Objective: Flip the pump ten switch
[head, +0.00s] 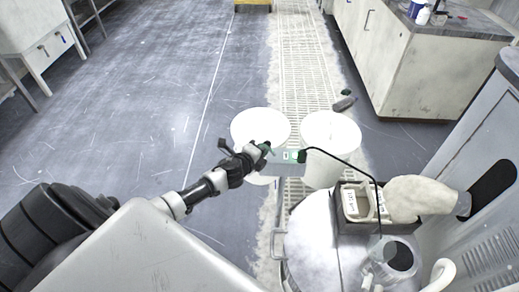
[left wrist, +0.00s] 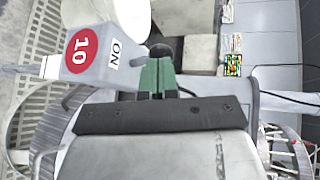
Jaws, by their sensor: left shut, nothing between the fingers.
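The pump ten switch box (left wrist: 85,55) is a light grey block in the left wrist view. It carries a red disc marked 10 and a white label reading ON. A small dark rounded part (left wrist: 160,51) lies at the fingertips. I cannot tell whether it is the switch lever or whether they touch. My right gripper is not in view.
White round-topped drums (head: 331,131) stand close beside the left gripper. A thin black bent rod (head: 345,161) runs near it. A dark box (head: 347,222) with white contents and a beige glove-like shape (head: 420,196) lie to the right. The floor at left is open.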

